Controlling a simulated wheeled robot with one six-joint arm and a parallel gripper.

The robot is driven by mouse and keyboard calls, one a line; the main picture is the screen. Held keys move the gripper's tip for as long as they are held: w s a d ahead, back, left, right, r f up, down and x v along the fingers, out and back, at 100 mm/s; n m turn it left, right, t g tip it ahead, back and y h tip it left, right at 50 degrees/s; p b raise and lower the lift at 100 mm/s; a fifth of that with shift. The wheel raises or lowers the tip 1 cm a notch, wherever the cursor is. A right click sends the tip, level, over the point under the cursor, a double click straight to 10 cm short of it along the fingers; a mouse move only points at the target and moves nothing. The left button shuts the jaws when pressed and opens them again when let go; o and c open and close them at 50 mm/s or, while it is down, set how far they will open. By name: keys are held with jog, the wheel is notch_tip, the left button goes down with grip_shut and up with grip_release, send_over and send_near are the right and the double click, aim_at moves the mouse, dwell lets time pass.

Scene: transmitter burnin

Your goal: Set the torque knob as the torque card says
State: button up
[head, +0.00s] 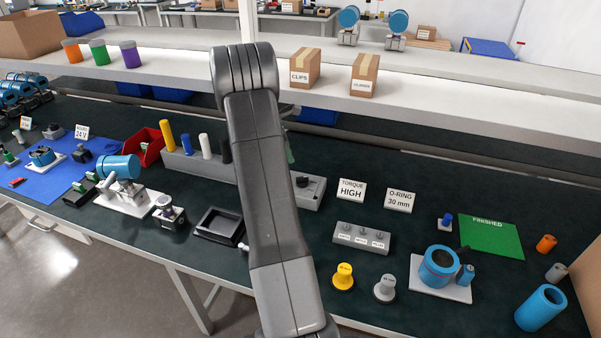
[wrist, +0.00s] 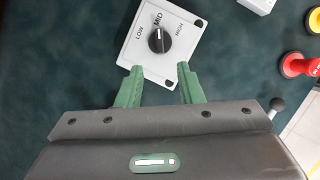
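The torque card (head: 350,190) stands on the bench in the head view and reads "TORQUE HIGH". In the wrist view the black torque knob (wrist: 159,40) sits on a light grey box (wrist: 150,66) marked LOW, MID and HIGH. Its white pointer line is toward MID. In the head view the box (head: 311,198) is partly hidden behind my arm. My gripper (wrist: 158,70) is open and empty, its green fingers apart at the near edge of the box. The knob lies ahead of the fingertips, not between them.
An O-ring card (head: 400,200) stands right of the torque card. A grey block with several small knobs (head: 362,238) is in front of them. A yellow knob-shaped piece (head: 344,277) and a grey one (head: 385,288) stand nearer. A shelf (head: 420,104) runs above the bench.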

aim_at(302, 177)
jog(key=p+x, duration=0.1)
jog(key=x, duration=1)
jog(key=shift+p, duration=0.3)
grip_shut()
